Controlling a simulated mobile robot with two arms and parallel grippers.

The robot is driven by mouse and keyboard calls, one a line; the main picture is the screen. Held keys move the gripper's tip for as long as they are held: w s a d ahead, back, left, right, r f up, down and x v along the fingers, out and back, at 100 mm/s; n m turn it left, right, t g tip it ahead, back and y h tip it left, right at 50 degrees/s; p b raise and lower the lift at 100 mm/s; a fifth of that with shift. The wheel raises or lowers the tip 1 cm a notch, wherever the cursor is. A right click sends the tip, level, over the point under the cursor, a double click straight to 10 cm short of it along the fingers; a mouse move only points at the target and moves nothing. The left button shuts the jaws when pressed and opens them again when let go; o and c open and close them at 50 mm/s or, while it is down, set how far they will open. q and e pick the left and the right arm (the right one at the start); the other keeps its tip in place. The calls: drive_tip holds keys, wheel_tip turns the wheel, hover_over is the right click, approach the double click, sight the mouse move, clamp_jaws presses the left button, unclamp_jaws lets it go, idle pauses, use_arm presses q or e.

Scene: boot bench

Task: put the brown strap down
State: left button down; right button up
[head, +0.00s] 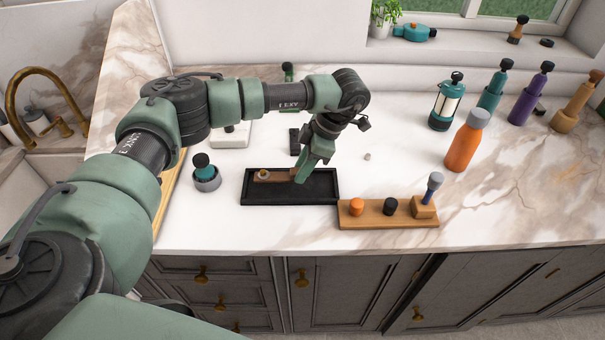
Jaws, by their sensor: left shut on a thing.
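The brown strap (281,176) is a short flat strip with a round light-coloured ring at its left end. It is at the black tray (248,196), over the tray's floor. My left gripper (301,179) reaches down from above and is shut on the strap's right end. I cannot tell whether the strap touches the tray floor. The gripper hides part of that end. My right gripper is not in view.
A wooden stand (372,217) with small knobs sits right of the tray. An orange bottle (465,146) and a lantern (446,105) stand further right. A teal-topped jar (204,172) is left of the tray. The counter's front edge is close.

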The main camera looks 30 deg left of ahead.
sight(302, 187)
use_arm(q)
wheel_tip(302, 187, down, 3)
drive_tip(key=shift+r+p, duration=0.15)
drive_tip(key=shift+p, duration=0.2)
drive_tip(key=shift+f, duration=0.25)
drive_tip(key=shift+f, duration=0.1)
drive_tip(key=c, duration=1.1)
unclamp_jaws()
